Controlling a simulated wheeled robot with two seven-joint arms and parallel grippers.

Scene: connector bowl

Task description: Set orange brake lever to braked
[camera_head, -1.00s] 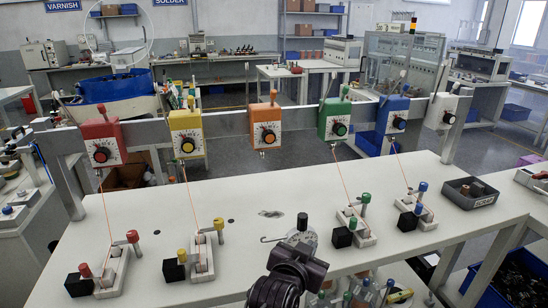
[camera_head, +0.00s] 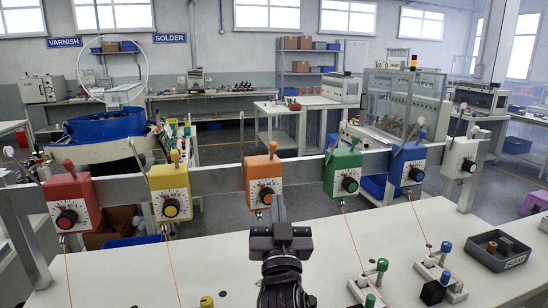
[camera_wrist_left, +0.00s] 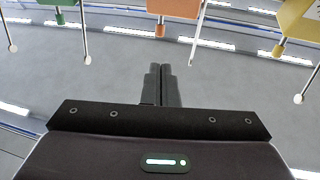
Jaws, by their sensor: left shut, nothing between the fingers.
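The orange unit (camera_head: 262,180), a box with a black dial, hangs on the rail at the middle of the head view. A short orange knob (camera_head: 272,148) stands on its top. A thin pale rod (camera_head: 242,130) rises at its left side, nearly upright; I cannot tell its setting. My left gripper (camera_head: 279,207) is shut and empty, in front of the unit's lower right part in the head view. In the left wrist view, the closed fingers (camera_wrist_left: 161,84) point toward the orange unit (camera_wrist_left: 174,8) and its rod (camera_wrist_left: 198,38), with a visible gap. My right gripper is out of view.
Yellow (camera_head: 170,192) and green (camera_head: 343,173) units flank the orange one, with tilted rods beside them. Red (camera_head: 70,203), blue (camera_head: 407,165) and white (camera_head: 460,158) units hang farther out. The white bench (camera_head: 215,262) carries small fixtures and a grey tray (camera_head: 498,262).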

